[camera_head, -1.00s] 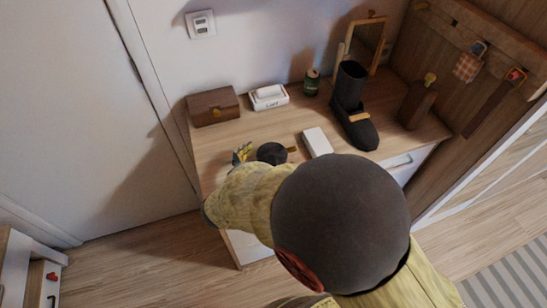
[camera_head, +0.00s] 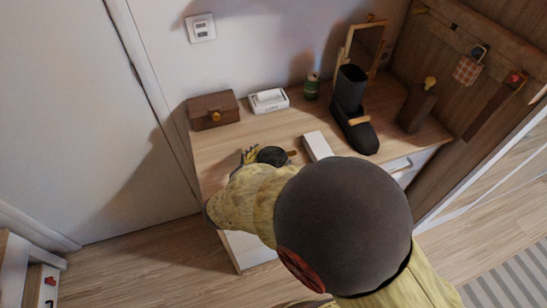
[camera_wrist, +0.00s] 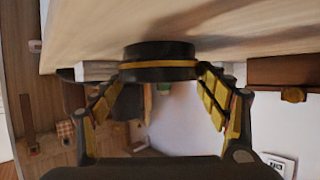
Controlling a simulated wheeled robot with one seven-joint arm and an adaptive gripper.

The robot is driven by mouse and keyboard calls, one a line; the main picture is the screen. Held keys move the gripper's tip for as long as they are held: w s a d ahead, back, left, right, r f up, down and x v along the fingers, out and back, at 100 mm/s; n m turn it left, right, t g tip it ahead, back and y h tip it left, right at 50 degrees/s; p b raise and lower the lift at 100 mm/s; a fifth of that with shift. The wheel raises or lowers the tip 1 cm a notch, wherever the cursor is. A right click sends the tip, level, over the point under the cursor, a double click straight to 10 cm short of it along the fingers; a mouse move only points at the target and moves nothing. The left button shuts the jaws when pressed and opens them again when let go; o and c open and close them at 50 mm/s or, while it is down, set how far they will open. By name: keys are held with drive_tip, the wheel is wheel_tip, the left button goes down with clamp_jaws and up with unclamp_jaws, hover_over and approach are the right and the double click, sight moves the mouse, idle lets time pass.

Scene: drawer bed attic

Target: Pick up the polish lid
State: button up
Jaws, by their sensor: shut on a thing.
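The round black polish tin (camera_head: 272,155) sits on the wooden dresser top, just beyond my yellow sleeve. In the wrist view, which is upside down, the tin (camera_wrist: 160,50) has a yellow band around its side. The polish lid (camera_wrist: 158,73) is the dark part on the band's side away from the wood. My gripper (camera_wrist: 160,80) has one yellow-padded finger at each side of the lid and is shut on it. In the head view my gripper (camera_head: 251,156) is at the tin's left edge, partly hidden by the sleeve.
A white box (camera_head: 317,146) and a black boot (camera_head: 354,113) stand to the right on the dresser top (camera_head: 235,142). A brown box (camera_head: 213,111), a white tissue box (camera_head: 268,101) and a green can (camera_head: 312,87) line the wall.

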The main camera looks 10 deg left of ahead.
drive_tip(key=shift+c, duration=1.4)
drive_tip(key=shift+r, duration=0.1)
